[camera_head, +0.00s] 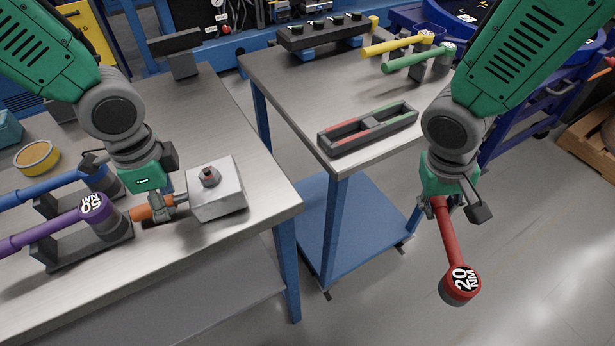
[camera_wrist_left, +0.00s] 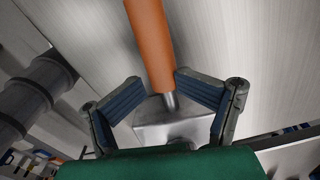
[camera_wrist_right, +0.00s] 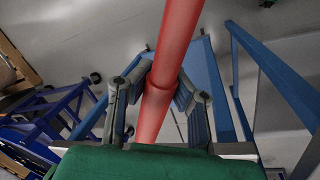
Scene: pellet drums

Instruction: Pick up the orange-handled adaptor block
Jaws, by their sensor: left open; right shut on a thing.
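The adaptor block is a silver metal block (camera_head: 216,188) with a dark knob on top and an orange handle (camera_head: 142,213) pointing left. It lies on the left table near its front right corner. In the left wrist view the orange handle (camera_wrist_left: 150,45) runs up from between the fingers, and the block (camera_wrist_left: 165,122) is below it. My left gripper (camera_head: 160,200) is open, its fingers on either side of the handle's block end; contact is not clear. My right gripper (camera_head: 440,197) is shut on a red tool (camera_head: 447,235) marked 20 NM, which also shows in the right wrist view (camera_wrist_right: 172,60).
A purple tool (camera_head: 60,225) marked 50 NM and a blue tool (camera_head: 45,190) rest in dark holders left of my left gripper. A yellow-rimmed tin (camera_head: 37,157) stands behind. The second table holds a divided tray (camera_head: 368,130) and yellow (camera_head: 395,46) and green (camera_head: 415,60) tools.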

